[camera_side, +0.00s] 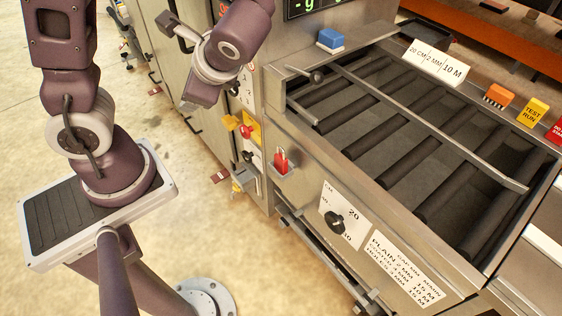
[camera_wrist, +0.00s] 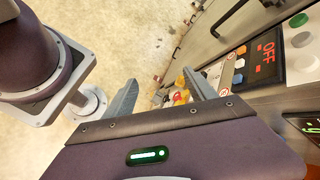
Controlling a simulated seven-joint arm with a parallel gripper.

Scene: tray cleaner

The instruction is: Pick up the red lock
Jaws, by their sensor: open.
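The red lock (camera_side: 281,164) sits upright in a small metal holder (camera_side: 281,174) on the front of the machine in the side view. My gripper (camera_wrist: 160,82) is open and empty, its two grey fingers apart in the wrist view. In the side view my gripper (camera_side: 201,92) hangs above and left of the lock, clear of it. In the wrist view a small red item (camera_wrist: 178,97) shows between the fingers, beyond them; I cannot tell whether it is the lock or the red knob.
A red knob (camera_side: 245,131) on a yellow plate (camera_side: 253,128) is left of the lock. A black dial (camera_side: 335,221) sits to its right. The roller bed (camera_side: 390,130) lies behind. A blue block (camera_side: 330,39) rests on the machine top. Open floor (camera_side: 185,165) lies left.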

